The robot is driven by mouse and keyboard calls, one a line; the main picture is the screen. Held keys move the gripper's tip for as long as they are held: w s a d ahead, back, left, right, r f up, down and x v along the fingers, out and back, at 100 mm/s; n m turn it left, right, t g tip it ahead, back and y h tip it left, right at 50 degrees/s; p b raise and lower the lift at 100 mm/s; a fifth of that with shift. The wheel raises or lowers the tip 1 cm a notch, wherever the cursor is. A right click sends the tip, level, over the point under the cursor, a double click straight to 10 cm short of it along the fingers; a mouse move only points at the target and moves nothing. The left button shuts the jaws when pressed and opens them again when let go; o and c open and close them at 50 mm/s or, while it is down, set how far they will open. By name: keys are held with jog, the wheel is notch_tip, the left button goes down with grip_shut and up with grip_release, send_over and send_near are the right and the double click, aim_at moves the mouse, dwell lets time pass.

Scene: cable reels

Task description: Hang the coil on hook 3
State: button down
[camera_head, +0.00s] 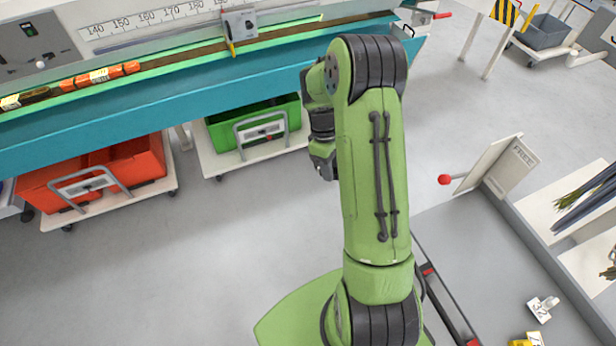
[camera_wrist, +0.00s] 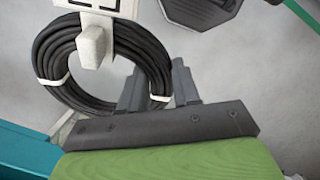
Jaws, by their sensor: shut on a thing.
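A black coil (camera_wrist: 50,89) with white ties is in the wrist view. My gripper (camera_wrist: 159,84) is shut on its right side, one finger on each side of the bundle. A pale hook (camera_wrist: 94,48) with a white plate (camera_wrist: 112,5) above it overlaps the coil's upper part and opening in the picture. I cannot tell whether the coil rests on the hook or is just behind it. The plate's marking is cut off, so the hook number is unreadable. In the head view, my arm hides the coil and fingertips.
A teal bench (camera_head: 200,100) with a ruler (camera_head: 160,18) spans the upper left. A red bin (camera_head: 140,158) and a green bin (camera_head: 222,132) on trolleys stand below it. Grey floor (camera_head: 210,250) is clear at lower left.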

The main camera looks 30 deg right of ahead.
jog(key=s+d+r+n+h, duration=0.1)
jog(key=d+r, duration=0.1)
jog(key=s+d+r+n+g+h, duration=0.1)
jog(key=d+r, duration=0.1)
jog(key=r, duration=0.1)
jog(key=s+d+r+n+g+p, duration=0.1)
jog(key=d+r+n, duration=0.1)
jog(key=shift+d+r+h, duration=0.1)
jog(key=shift+r+h, duration=0.15)
jog(key=shift+h, duration=0.15)
jog(key=s+d+r+n+h+p, duration=0.15)
jog(key=s+d+r+h, duration=0.25)
jog(key=s+r, duration=0.45)
jog(key=s+d+r+n+g+h+p, duration=0.1)
jog(key=s+d+r+n+h, duration=0.25)
jog(key=s+r, duration=0.5)
jog(key=s+d+r+n+h+p, duration=0.1)
jog(key=s+d+r+h+p, duration=0.15)
jog(key=s+r+h, duration=0.6)
jog(key=w+d+y+b, duration=0.1)
jog(key=d+y, duration=0.2)
jog(key=d, duration=1)
jog(key=shift+w+d+f+y, duration=0.2)
jog(key=shift+d+y, duration=0.05)
jog(key=shift+y, duration=0.15)
